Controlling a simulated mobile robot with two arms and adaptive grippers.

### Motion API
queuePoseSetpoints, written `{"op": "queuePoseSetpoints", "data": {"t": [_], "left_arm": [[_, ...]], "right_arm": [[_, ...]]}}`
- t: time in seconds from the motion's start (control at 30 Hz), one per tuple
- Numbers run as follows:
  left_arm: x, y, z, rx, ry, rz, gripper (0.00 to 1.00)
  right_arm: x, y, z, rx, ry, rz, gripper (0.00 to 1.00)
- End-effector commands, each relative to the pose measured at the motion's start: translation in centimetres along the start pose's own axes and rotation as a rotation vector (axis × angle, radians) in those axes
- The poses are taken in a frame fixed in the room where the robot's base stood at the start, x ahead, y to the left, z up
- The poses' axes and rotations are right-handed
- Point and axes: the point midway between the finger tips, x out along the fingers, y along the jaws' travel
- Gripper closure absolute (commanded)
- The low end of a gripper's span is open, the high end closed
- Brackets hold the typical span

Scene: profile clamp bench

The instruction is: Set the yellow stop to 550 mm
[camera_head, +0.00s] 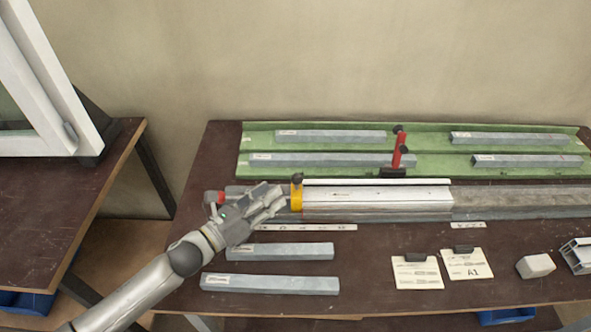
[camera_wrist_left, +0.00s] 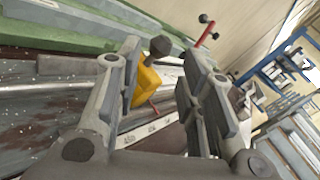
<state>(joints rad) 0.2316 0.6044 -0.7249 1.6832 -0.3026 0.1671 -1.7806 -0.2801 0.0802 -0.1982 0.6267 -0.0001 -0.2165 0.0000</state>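The yellow stop (camera_head: 296,197) with its dark knob sits on the long rail (camera_head: 520,203) at the left end of a pale profile (camera_head: 378,198). In the left wrist view the yellow stop (camera_wrist_left: 146,84) shows just ahead, beside and partly behind one finger. My left gripper (camera_head: 278,203) is immediately left of the stop at the rail's left part. In the wrist view my left gripper (camera_wrist_left: 160,85) has its fingers apart with nothing held between them. I cannot tell whether a finger touches the stop. My right gripper is not visible.
A green tray (camera_head: 345,142) with several grey bars lies behind the rail, and a red clamp (camera_head: 398,155) stands at its front edge. Two grey bars (camera_head: 270,284), cards (camera_head: 417,272) and a pale block (camera_head: 535,266) lie in front. The front middle has some bare table.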

Motion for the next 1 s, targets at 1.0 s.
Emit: {"op": "queuePoseSetpoints", "data": {"t": [1.0], "left_arm": [[9.4, 0.0, 0.1, 0.002, -0.001, 0.001, 0.71]], "right_arm": [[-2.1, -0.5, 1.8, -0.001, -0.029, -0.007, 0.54]]}}
